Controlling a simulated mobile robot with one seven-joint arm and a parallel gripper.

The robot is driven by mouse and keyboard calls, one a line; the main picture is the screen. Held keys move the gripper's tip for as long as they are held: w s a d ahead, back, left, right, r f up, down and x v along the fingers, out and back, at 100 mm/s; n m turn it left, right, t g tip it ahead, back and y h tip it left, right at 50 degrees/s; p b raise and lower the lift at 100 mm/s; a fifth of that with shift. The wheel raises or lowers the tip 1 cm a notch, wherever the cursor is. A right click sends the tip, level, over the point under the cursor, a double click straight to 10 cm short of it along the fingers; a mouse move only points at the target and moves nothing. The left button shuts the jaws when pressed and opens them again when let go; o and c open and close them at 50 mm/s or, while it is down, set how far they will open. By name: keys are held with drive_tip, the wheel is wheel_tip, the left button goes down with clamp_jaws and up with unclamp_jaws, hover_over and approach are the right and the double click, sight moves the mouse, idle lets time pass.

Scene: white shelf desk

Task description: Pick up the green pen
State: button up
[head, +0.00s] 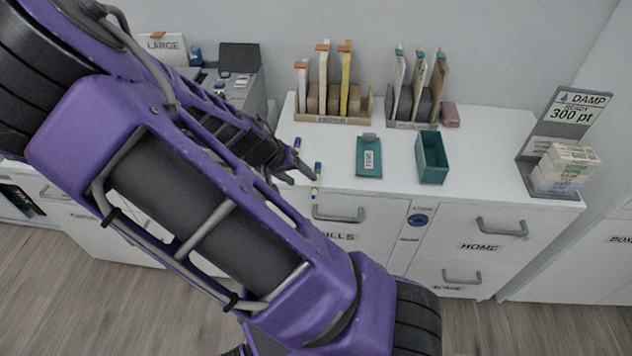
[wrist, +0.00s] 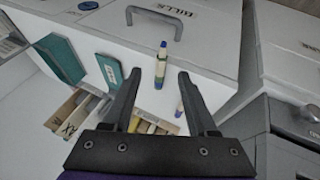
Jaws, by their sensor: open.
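A pen with a blue end and a pale yellow-green body (head: 317,178) is at the front edge of the white desk top. In the wrist view this pen (wrist: 160,68) shows between and just beyond the fingertips. A second pen with a blue end (head: 297,144) is farther back, partly hidden by my arm; it shows by the right finger in the wrist view (wrist: 180,108). My gripper (wrist: 159,76) is open, with nothing held. In the head view my gripper (head: 292,175) is close to the pens, partly hidden.
A teal card or box lid (head: 369,158) and an open teal box (head: 432,160) are to the right. Sorters with upright envelopes (head: 333,104) stand behind. A sign with stacked boxes (head: 562,168) is at the right end. Drawer handles (head: 338,214) project from the front.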

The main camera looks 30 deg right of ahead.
sight(313, 189)
drive_tip(key=b+x, duration=0.2)
drive_tip(key=x, duration=0.5)
drive_tip(key=shift+w+f, duration=0.1)
drive_tip(key=shift+f, duration=0.15)
clamp_jaws()
